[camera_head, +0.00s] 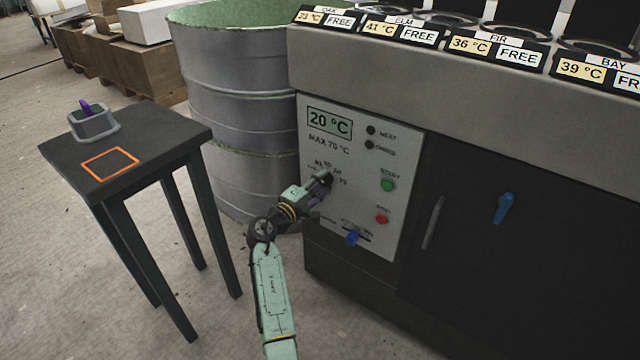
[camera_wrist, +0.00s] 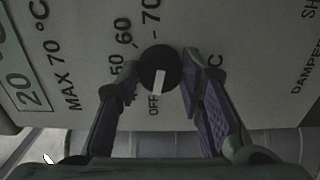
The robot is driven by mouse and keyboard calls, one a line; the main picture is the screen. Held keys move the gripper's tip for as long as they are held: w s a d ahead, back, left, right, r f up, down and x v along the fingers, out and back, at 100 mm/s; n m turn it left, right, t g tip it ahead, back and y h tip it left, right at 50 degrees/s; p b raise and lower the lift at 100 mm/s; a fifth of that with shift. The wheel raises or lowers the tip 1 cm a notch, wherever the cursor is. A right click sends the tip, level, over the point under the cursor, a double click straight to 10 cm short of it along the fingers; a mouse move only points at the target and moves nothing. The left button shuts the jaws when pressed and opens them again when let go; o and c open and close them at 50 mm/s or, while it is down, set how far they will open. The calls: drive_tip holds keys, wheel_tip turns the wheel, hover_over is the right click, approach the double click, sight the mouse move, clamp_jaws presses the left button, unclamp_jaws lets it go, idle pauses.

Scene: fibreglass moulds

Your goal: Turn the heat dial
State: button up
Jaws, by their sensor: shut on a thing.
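The heat dial (camera_wrist: 160,70) is a round black knob with a white pointer. In the wrist view its pointer is at the OFF mark, with 50, 60 and 70 printed around it. My gripper (camera_wrist: 162,78) has its fingers on both sides of the dial, shut on it. In the head view my gripper (camera_head: 321,184) is at the control panel (camera_head: 345,210) and hides most of the dial. The panel's display (camera_head: 329,123) reads 20 °C, with MAX 70 °C printed below it. The two lamps (camera_head: 370,137) at its upper right look dark.
A green button (camera_head: 387,185), a red button (camera_head: 381,219) and a blue lever (camera_head: 352,237) are on the same panel. A black table (camera_head: 165,130) with a small tray (camera_head: 93,127) stands left, drums (camera_head: 235,100) behind.

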drive_tip(key=shift+f+b, duration=0.15)
drive_tip(key=shift+b, duration=0.35)
drive_tip(key=shift+c, duration=0.3)
drive_tip(key=m+b, duration=0.2)
drive_tip(key=b, duration=0.2)
drive_tip(key=shift+f+m, duration=0.2)
drive_tip(key=shift+m, duration=0.2)
drive_tip(key=m+b, duration=0.4)
drive_tip(key=b, duration=0.3)
drive_tip(key=shift+m, duration=0.3)
drive_tip(key=m+b, duration=0.5)
drive_tip(key=b, duration=0.2)
drive_tip(key=shift+r+m+b, duration=0.15)
drive_tip(key=shift+m+b, duration=0.65)
drive_tip(key=shift+m, duration=0.05)
drive_tip(key=shift+r+m+b, duration=0.15)
drive_tip(key=shift+m+b, duration=0.65)
drive_tip(key=shift+m, duration=0.05)
drive_tip(key=o, duration=1.2)
drive_tip(key=shift+c, duration=0.2)
